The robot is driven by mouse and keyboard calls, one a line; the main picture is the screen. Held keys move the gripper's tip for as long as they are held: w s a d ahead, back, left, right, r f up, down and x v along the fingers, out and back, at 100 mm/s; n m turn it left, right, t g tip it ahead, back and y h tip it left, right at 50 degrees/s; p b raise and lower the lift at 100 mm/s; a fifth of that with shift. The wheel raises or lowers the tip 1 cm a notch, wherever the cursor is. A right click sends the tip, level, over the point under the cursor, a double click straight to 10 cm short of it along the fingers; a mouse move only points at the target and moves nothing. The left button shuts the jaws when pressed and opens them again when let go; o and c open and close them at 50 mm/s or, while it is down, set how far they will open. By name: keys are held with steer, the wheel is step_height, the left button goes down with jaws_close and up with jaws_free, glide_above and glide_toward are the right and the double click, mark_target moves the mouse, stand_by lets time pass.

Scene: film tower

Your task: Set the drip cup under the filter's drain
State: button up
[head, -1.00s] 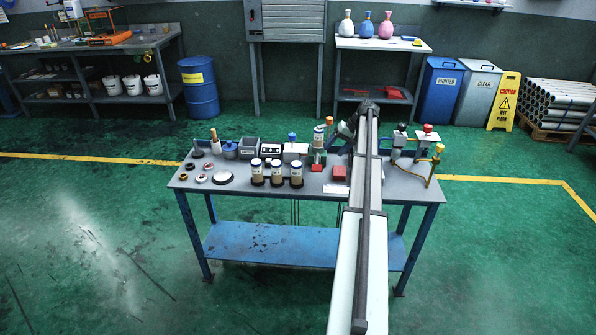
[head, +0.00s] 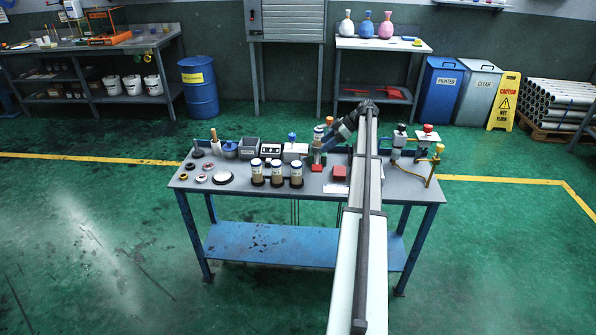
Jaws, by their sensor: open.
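My gripper (head: 327,143) is small in the head view, at the back middle of the workbench. It points down and left from the end of my arm, close beside an upright white-labelled container (head: 318,137). Its jaws are open; I cannot tell whether they surround or touch that container. At the right end of the bench stand units with a white-and-black top (head: 400,139) and a red top (head: 427,138), with a yellow-ended pipe (head: 438,150) beside them. I cannot tell for certain which thing is the filter, its drain or the drip cup. My arm hides part of the bench.
Several jars, including one (head: 277,173), stand at the bench's (head: 235,199) front middle. A red block (head: 340,173) lies right of them. A grey bin (head: 249,147), a blue pot (head: 230,149) and rings (head: 201,178) are at left. Bare bench shows at front right.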

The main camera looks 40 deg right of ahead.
steer(key=shift+x, duration=6.8)
steer(key=shift+a+r, duration=0.15)
steer(key=shift+r, duration=0.05)
steer(key=c, duration=0.8)
steer(key=shift+o, duration=0.2)
steer(key=shift+r, duration=0.1)
